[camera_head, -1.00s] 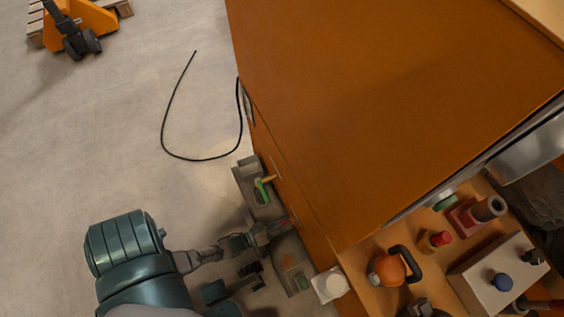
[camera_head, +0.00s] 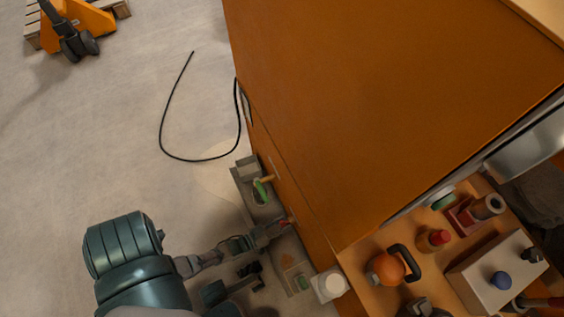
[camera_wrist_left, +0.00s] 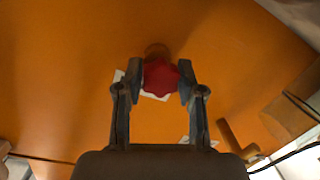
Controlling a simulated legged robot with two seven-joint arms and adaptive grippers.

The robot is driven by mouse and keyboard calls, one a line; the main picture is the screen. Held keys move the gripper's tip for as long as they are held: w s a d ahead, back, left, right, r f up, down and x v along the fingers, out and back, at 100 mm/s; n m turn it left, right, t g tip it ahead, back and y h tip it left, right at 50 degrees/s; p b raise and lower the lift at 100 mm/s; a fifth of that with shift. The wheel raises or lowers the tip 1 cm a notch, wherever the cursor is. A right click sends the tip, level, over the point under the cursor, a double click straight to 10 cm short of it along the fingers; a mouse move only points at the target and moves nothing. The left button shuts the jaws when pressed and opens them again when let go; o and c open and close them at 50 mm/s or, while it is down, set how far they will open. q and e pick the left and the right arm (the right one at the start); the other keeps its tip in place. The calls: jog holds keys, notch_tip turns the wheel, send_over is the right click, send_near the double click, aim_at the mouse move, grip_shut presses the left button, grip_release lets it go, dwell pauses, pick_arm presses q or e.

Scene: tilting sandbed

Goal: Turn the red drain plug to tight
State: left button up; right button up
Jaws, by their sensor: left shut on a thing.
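The red drain plug (camera_wrist_left: 160,76) is a lobed red knob on the orange cabinet wall in the left wrist view. My left gripper (camera_wrist_left: 160,80) has one finger on each side of it and is shut on it. In the head view only a small red bit of the plug (camera_head: 286,221) shows beyond the left gripper (camera_head: 272,232), low on the cabinet's left side. A pale label lies partly behind the plug, so its markings cannot be read. My right gripper is not clearly seen.
The orange cabinet (camera_head: 360,110) fills the upper right. A grey tray (camera_head: 240,170) with a green-handled tool (camera_head: 262,188) stands along its side. A black cable (camera_head: 172,110) lies on the open floor. A bench at lower right holds an orange pot (camera_head: 386,267) and a white box (camera_head: 490,275).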

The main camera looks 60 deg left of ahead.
pick_arm(q)
jog(key=shift+s+d+f, duration=0.1)
jog(key=shift+s+f, duration=0.2)
jog(key=o, duration=1.2)
jog(key=shift+c, duration=0.2)
jog(key=shift+w+r, duration=0.1)
jog(key=shift+w, duration=0.05)
jog(key=shift+r, duration=0.2)
notch_tip(320, 180, up, 10)
jog(key=shift+f, duration=0.25)
